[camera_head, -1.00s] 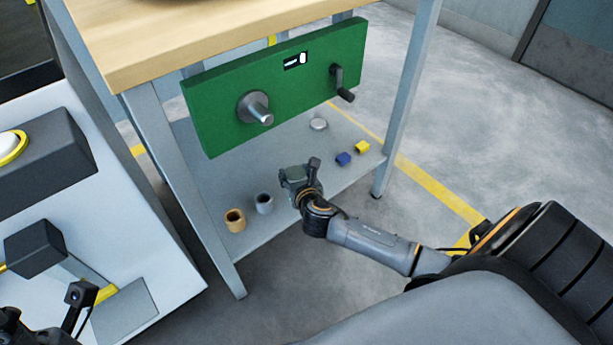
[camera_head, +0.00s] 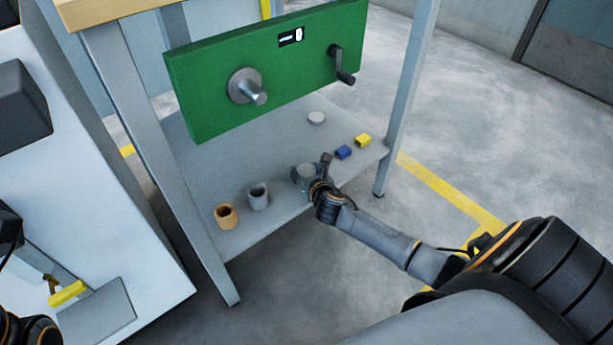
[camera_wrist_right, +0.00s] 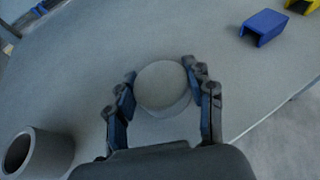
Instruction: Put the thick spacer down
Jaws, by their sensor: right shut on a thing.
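The thick spacer (camera_wrist_right: 162,86) is a plain grey round disc with a tall side wall. It sits between the two fingers of my right gripper (camera_wrist_right: 160,76), which is shut on it, flat face up. In the head view my right gripper (camera_head: 308,172) is low over the front part of the grey shelf (camera_head: 262,158), right of a grey tube (camera_head: 258,197). The spacer is at or just above the shelf surface; I cannot tell if it touches. My left gripper does not show; only part of that arm is at the lower left.
An orange-brown tube (camera_head: 227,216) stands left of the grey tube. A thin pale disc (camera_head: 316,118) lies further back. A blue clip (camera_head: 344,152) and a yellow clip (camera_head: 363,140) lie to the right. A green panel (camera_head: 270,70) with a spindle and crank hangs above the shelf.

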